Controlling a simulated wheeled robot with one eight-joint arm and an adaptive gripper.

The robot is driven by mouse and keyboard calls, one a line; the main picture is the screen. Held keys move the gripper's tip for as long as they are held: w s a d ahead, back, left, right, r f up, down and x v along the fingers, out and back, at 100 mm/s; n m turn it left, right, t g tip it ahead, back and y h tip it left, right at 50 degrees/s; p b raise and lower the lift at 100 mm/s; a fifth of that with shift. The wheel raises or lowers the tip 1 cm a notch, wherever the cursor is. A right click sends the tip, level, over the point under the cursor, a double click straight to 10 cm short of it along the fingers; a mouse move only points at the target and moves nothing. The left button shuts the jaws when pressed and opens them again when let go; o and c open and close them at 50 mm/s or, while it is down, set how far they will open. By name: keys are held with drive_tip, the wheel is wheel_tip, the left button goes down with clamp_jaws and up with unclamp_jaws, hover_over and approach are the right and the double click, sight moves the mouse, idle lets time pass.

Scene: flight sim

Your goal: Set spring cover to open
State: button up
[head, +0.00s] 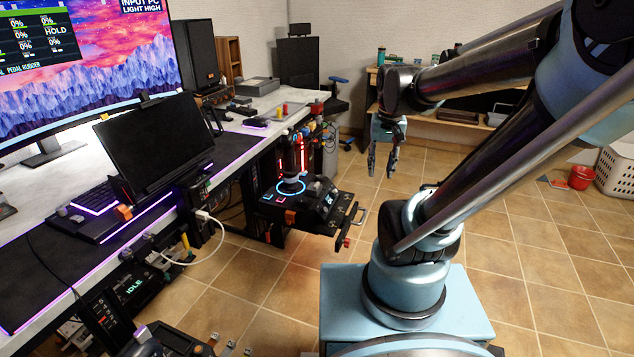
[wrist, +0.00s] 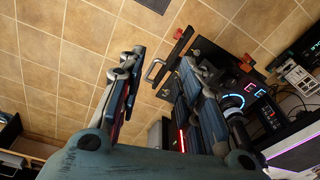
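I cannot make out the spring cover for sure in either view; it is too small to tell or hidden. A black control unit (head: 318,208) with a glowing blue ring and small lit squares juts out from the desk's side. It also shows in the wrist view (wrist: 222,68), partly behind a finger. My gripper (head: 382,165) is in the air beyond and to the right of the unit in the head view, touching nothing I can see.
A metal handle (head: 357,214) and a red-tipped part (head: 346,242) stick out from the unit. The desk (head: 62,172) with screens and keyboard runs along the left. A workbench (head: 460,122) stands behind. Tiled floor (head: 285,290) between desk and my base is mostly clear.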

drive_tip(key=w+a+r+m, duration=0.1)
drive_tip(key=w+a, duration=0.3)
drive_tip(key=w, duration=0.2)
drive_tip(key=w+a+r, duration=0.1)
drive_tip(key=w+a, duration=0.3)
drive_tip(key=w, duration=0.2)
drive_tip(key=m+g, duration=0.2)
hover_over(317, 183)
wheel_tip(317, 183, down, 5)
wheel_tip(317, 183, down, 17)
drive_tip(key=shift+r, duration=0.15)
drive_tip(key=shift+s+d, duration=0.1)
clamp_jaws()
